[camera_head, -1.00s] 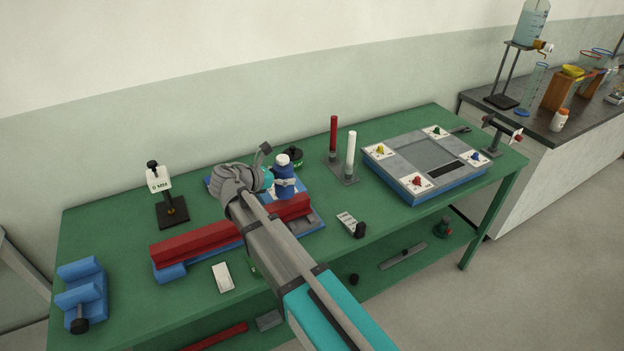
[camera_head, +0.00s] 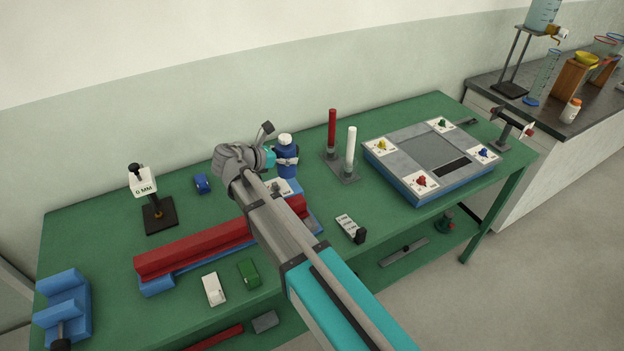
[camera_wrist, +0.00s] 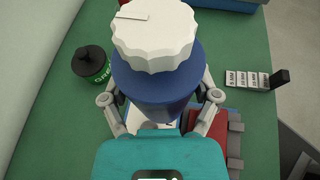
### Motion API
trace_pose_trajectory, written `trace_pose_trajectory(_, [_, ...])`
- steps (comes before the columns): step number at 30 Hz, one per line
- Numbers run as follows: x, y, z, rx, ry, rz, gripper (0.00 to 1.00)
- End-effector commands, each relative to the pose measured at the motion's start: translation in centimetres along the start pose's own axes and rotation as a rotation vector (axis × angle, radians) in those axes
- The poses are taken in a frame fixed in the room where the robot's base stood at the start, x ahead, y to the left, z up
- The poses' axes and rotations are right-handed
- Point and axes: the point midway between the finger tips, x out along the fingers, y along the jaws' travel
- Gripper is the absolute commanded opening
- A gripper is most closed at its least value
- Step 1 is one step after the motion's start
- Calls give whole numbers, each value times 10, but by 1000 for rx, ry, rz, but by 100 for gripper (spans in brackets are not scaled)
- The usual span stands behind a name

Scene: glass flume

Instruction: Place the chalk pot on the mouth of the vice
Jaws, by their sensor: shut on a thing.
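The chalk pot (camera_head: 287,172) is a dark blue bottle with a white lid. My gripper (camera_head: 287,158) is shut on its body and holds it upright above the far part of the green bench. In the wrist view the pot (camera_wrist: 157,80) fills the middle, its ribbed white lid towards the camera, with the fingers of my gripper (camera_wrist: 160,105) on both sides. The vice (camera_head: 66,290) is blue, with two raised jaws and a dark screw handle, at the bench's near left corner. The pot is far to the right of it.
A long red bar (camera_head: 190,248) lies on a blue base between pot and vice. A black stand with a white card (camera_head: 158,214) is behind it. Red and white rods (camera_head: 351,155) stand right of the pot. A green-labelled black pot (camera_wrist: 92,65) is nearby.

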Motion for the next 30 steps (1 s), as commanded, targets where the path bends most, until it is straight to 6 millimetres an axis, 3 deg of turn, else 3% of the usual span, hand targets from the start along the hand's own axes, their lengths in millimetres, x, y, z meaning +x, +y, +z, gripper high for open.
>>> trace_pose_trajectory(14, [-12, 2, -5, -9, 0, 21, 24])
trace_pose_trajectory(30, [27, -63, 14, -22, -1, 51, 24])
